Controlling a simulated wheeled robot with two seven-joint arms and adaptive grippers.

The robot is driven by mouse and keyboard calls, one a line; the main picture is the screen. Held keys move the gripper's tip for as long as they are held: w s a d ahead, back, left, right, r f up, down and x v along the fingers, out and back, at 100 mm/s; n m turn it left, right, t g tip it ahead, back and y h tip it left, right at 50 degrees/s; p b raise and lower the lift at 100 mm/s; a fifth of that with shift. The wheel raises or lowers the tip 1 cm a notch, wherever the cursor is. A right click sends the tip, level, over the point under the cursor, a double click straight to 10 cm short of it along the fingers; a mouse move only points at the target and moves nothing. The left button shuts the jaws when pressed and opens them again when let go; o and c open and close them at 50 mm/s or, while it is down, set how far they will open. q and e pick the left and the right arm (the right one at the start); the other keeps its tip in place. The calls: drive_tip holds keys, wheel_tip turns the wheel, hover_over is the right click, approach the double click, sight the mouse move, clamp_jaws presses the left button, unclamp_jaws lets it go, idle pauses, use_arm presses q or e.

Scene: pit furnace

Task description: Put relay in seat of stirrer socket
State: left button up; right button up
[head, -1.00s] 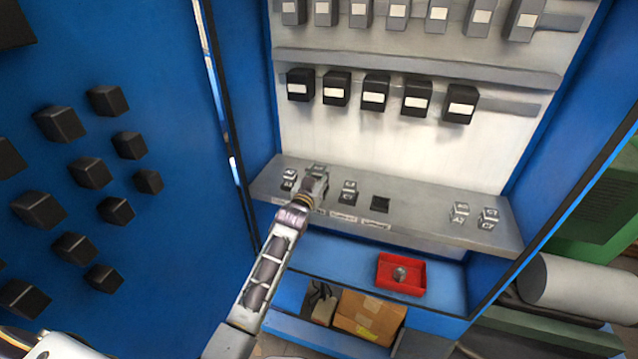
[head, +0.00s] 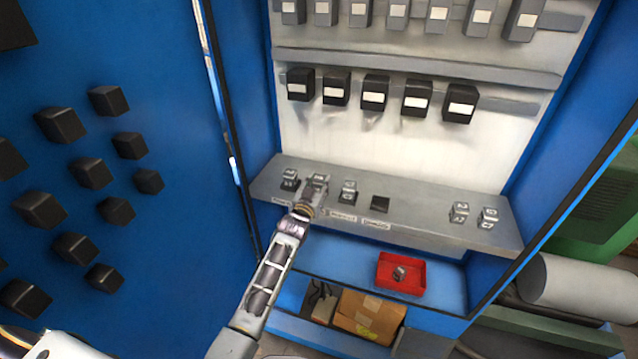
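My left gripper (head: 313,192) is over the second socket position from the left on the grey shelf. Its small fingers overlap a relay there, so I cannot tell whether they are shut on it. Clear relays with grey tops sit in dark sockets on either side, one at the left (head: 290,179) and one at the right (head: 348,191). A dark socket (head: 380,204) farther right is empty. Two more relays, one (head: 460,212) beside the other (head: 489,218), stand at the shelf's right end. The labels are too small to read. My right gripper is not in view.
A red tray (head: 420,279) with a small grey piece (head: 399,272) in it stands below the shelf (head: 425,219). A cardboard box (head: 368,316) is lower down. Blue cabinet walls bound both sides. The shelf is clear between the empty socket and the right-hand relays.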

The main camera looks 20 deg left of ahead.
use_arm(q)
drive_tip(key=o, duration=0.5)
drive_tip(key=shift+c, duration=0.2)
drive_tip(key=shift+r, duration=0.15)
drive_tip(key=s+b, duration=0.1)
drive_tip(key=s, duration=1.1)
drive_tip(key=shift+a, duration=0.2)
idle(0.8)
